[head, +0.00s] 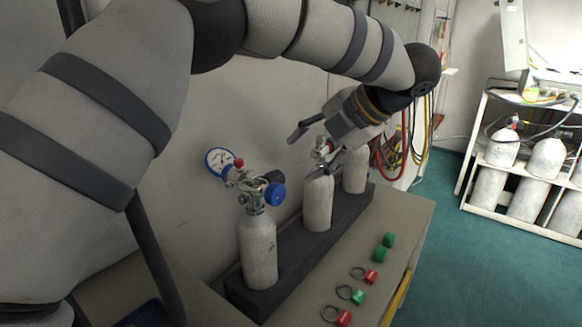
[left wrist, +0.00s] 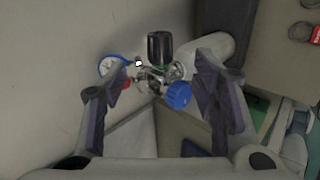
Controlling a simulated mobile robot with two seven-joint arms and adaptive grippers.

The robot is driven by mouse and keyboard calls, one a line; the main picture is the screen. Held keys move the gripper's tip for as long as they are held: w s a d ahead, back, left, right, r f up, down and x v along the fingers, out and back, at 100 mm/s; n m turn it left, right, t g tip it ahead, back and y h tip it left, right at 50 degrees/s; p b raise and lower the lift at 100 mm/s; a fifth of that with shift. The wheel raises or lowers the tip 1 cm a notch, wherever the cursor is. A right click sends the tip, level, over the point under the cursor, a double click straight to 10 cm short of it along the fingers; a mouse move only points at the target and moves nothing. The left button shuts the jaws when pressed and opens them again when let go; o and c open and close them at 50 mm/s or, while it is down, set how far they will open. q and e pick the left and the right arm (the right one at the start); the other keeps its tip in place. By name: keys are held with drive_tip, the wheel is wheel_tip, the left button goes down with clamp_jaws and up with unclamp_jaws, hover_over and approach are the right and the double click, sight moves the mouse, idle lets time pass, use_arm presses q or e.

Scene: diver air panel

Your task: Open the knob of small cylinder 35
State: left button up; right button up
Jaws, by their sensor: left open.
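Three small white cylinders stand in a dark block: a front one (head: 258,250), a middle one (head: 318,203) and a back one (head: 355,170). No number is readable. The front one's valve carries a blue knob (head: 275,194), a black knob (head: 273,176) and a blue-rimmed gauge (head: 219,161). My left gripper (head: 303,155) is open and empty, above and behind the front valve, near the middle cylinder's top. My right gripper is out of view.
The dark block (head: 290,262) rests on a table (head: 402,225) against the wall. Green caps (head: 383,253) and red and green tags with rings (head: 357,296) lie in front. Hoses (head: 405,150) hang behind. A rack of cylinders (head: 470,205) stands at right.

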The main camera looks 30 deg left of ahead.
use_arm(q)
drive_tip(key=shift+d+r, duration=0.45)
